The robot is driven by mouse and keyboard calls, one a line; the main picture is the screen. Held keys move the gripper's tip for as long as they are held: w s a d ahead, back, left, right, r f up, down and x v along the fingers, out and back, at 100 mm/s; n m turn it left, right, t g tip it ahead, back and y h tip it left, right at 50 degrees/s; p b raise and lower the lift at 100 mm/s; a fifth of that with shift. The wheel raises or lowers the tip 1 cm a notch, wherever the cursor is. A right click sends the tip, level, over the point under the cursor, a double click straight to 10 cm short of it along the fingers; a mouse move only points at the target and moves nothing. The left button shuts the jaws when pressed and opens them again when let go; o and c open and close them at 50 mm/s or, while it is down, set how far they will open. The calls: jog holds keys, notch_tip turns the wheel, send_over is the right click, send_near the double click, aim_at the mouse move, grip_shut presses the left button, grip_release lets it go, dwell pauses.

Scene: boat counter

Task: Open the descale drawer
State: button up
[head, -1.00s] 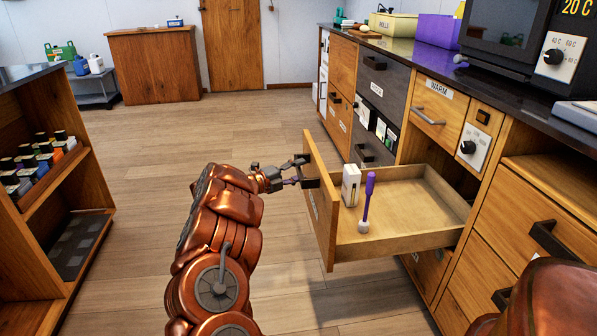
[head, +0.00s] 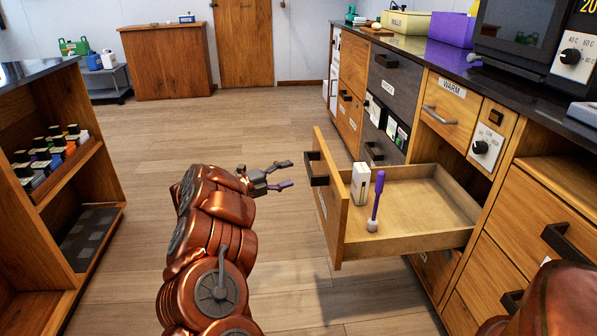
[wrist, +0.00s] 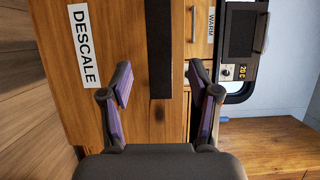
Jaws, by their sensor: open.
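The descale drawer (head: 410,240) is pulled well out of the counter in the head view. Its wooden front carries a dark handle (head: 316,168). In the wrist view the front shows a DESCALE label (wrist: 83,45) and the dark handle (wrist: 161,50) running between my fingers in the picture. A white box (head: 360,183) and a purple-handled tool with a pale end (head: 376,200) stand inside the drawer. My gripper (head: 288,174) is open and empty, to the left of the handle and apart from it. Its fingers also show in the wrist view (wrist: 163,85).
The counter (head: 450,60) with other drawers, including one labelled WARM (head: 450,100), runs along the right. A shelf unit with small bottles (head: 60,190) stands at the left. The wooden floor (head: 200,120) between them is clear.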

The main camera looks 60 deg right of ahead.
jog(key=shift+v, duration=1.95)
